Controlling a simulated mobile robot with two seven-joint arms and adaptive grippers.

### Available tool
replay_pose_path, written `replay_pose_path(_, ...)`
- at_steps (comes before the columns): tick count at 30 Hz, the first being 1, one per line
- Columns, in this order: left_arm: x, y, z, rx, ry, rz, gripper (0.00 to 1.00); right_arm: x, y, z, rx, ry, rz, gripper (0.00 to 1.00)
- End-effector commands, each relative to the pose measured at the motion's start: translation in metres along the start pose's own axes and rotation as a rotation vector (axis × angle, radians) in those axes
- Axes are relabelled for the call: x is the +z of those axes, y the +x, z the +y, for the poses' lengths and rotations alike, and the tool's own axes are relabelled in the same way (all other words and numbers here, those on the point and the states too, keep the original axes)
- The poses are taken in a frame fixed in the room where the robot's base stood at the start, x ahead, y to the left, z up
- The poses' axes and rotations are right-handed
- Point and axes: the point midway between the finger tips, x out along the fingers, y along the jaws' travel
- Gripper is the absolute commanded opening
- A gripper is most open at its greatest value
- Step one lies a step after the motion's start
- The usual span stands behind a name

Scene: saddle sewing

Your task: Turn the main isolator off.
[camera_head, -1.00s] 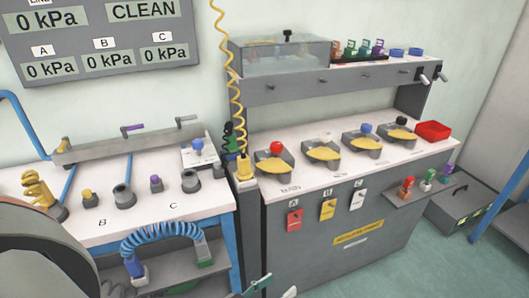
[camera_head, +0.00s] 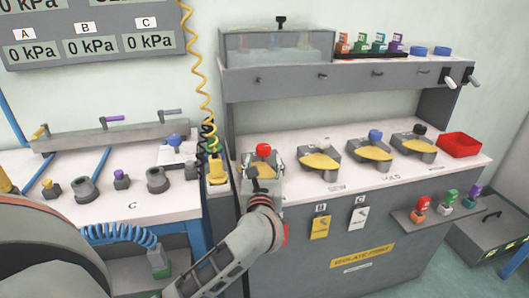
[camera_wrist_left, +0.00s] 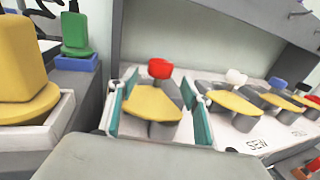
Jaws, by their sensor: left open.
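The leftmost switch on the right bench, a grey isolator with a red knob (camera_head: 263,150) and a yellow handle, is partly hidden by my left gripper (camera_head: 262,165). I take it as the main isolator; its label is covered. In the left wrist view its yellow handle (camera_wrist_left: 152,104) lies between my two open fingers (camera_wrist_left: 160,112), one on each side. The red knob (camera_wrist_left: 160,68) stands above the handle. I cannot tell whether either finger touches it. My right gripper is not in view.
Similar yellow-handled switches with white (camera_head: 325,145), blue (camera_head: 375,136) and black knobs stand to the right. A yellow plug (camera_head: 217,170) with a coiled cord is close on the left. A grey shelf (camera_head: 340,78) overhangs the bench; a red tray (camera_head: 460,145) sits far right.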

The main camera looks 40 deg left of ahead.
Motion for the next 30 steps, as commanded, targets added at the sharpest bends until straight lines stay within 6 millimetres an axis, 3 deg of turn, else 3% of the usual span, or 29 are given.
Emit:
replay_pose_path(12, 0.0, 0.059, 0.001, 0.001, 0.008, -0.004, 0.49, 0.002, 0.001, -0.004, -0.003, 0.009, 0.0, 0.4)
replay_pose_path(24, 0.001, 0.068, 0.001, 0.001, 0.006, -0.004, 0.49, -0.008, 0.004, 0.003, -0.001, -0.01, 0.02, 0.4)
replay_pose_path(26, 0.001, 0.068, 0.001, 0.001, 0.006, -0.004, 0.36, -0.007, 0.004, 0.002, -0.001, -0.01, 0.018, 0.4)
replay_pose_path(30, 0.001, 0.068, 0.001, 0.001, 0.006, -0.004, 0.0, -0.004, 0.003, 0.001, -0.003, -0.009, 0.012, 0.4)
